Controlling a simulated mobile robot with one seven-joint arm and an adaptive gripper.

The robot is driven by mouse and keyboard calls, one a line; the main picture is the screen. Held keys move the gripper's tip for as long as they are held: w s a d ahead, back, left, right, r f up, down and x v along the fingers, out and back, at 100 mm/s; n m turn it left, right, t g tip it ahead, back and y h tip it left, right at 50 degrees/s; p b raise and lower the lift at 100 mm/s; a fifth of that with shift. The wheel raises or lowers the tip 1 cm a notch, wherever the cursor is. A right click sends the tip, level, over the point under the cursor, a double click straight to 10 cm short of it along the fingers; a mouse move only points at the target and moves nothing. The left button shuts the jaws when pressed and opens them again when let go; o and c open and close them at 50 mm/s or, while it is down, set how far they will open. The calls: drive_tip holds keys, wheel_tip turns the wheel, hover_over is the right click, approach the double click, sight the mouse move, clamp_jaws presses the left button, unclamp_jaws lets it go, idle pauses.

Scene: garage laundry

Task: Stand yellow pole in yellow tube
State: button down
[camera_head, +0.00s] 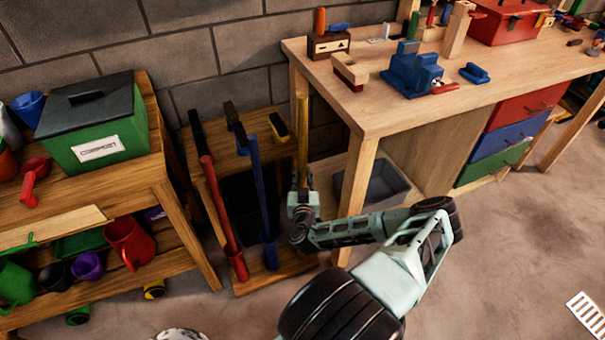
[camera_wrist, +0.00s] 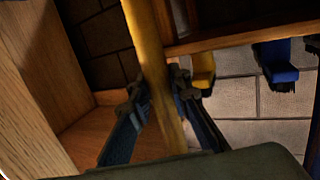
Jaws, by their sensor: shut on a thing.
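The yellow pole (camera_head: 302,125) stands roughly upright at the right side of the wooden rack in the head view. My gripper (camera_head: 302,190) is shut on it low down. In the wrist view the yellow pole (camera_wrist: 152,55) runs between the two fingers of my gripper (camera_wrist: 158,98), slightly tilted in the picture. The pole's lower end is hidden behind my gripper and arm in the head view. I cannot make out the yellow tube in either view, nor whether the pole is inside one.
A red pole (camera_head: 218,198) and a blue pole (camera_head: 259,185) lean in the wooden rack (camera_head: 250,286), with a black and yellow piece (camera_head: 279,127) at its back. The workbench (camera_head: 365,115) stands close on the right, a shelf with a green box (camera_head: 95,140) on the left.

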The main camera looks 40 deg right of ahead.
wheel_tip(320, 180, down, 8)
drive_tip(key=b, duration=0.5)
drive_tip(key=shift+b, duration=0.35)
drive_tip(key=c, duration=1.7)
unclamp_jaws()
drive_tip(key=shift+r, duration=0.15)
drive_tip(key=v, duration=1.2)
drive_tip(key=shift+r, duration=0.1)
